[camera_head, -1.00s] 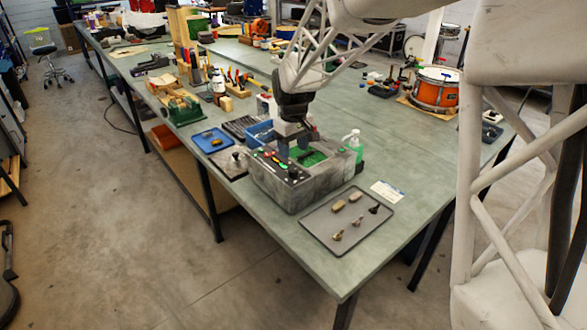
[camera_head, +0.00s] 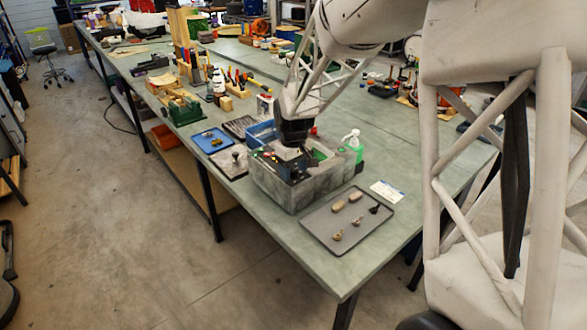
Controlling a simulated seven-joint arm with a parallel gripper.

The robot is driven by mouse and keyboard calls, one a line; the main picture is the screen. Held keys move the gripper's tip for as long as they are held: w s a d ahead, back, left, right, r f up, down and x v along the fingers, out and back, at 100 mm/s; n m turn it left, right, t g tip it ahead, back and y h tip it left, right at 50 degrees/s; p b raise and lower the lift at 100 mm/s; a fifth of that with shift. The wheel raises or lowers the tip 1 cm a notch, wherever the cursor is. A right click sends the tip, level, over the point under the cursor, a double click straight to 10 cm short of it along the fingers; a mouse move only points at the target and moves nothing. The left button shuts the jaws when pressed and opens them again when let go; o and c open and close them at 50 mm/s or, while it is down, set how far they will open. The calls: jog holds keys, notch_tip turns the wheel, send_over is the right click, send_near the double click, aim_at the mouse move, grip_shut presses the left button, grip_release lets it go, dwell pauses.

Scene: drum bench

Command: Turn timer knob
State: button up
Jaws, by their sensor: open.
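A grey box-shaped machine (camera_head: 307,188) with a green interior (camera_head: 320,155) stands near the table's front corner. My gripper (camera_head: 291,172) points down over the dark control strip on the machine's left top edge. Its jaws are open, and they hide most of that strip. I cannot make out the timer knob, or whether the fingers touch or surround anything.
A grey tray (camera_head: 318,228) with several small metal parts lies in front of the machine. A green bottle (camera_head: 353,143) stands behind it, and a white card (camera_head: 387,191) lies to its right. A blue tray (camera_head: 210,141) and a blue bin (camera_head: 259,132) are at the left and back.

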jog(key=c, duration=0.9)
